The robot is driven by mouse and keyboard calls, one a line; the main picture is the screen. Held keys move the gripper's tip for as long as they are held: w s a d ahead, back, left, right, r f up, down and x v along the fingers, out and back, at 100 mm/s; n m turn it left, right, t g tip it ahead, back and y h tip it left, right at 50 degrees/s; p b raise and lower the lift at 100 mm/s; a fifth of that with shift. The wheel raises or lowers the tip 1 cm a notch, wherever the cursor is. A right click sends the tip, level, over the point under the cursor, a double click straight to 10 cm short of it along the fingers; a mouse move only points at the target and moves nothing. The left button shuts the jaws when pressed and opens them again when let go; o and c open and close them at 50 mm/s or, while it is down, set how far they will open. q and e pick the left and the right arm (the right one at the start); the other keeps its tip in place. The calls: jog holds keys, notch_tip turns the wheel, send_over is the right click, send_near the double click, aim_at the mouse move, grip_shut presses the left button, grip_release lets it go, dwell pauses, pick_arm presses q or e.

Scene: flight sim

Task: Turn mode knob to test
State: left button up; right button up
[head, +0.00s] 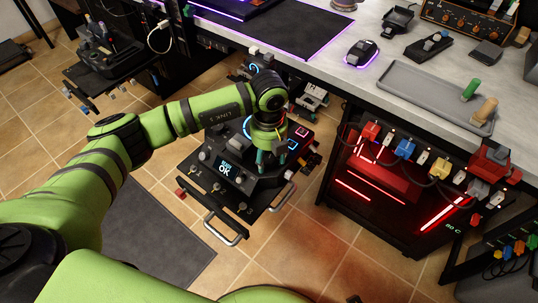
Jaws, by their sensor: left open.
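A black control panel (213,192) with two silver handles stands low beside the desk. My right gripper is not in view.
The desk (350,82) runs along the upper right, with a mouse (361,53) and a grey tray (430,92) on it. A black computer case (385,190) with red lights stands below. Another control unit (105,50) is at upper left. The tiled floor in front is mostly clear.

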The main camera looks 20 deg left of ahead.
pick_arm(q)
grip_shut()
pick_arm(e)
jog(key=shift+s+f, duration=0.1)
pick_arm(q)
jog(key=shift+f+m+b, duration=0.1)
jog(key=shift+m+b, duration=0.35)
jog(key=shift+m, duration=1.05)
jog(key=shift+m+b, duration=0.55)
jog(key=shift+m, duration=0.55)
jog(key=shift+m+b, duration=0.45)
jog(key=shift+m, duration=0.95)
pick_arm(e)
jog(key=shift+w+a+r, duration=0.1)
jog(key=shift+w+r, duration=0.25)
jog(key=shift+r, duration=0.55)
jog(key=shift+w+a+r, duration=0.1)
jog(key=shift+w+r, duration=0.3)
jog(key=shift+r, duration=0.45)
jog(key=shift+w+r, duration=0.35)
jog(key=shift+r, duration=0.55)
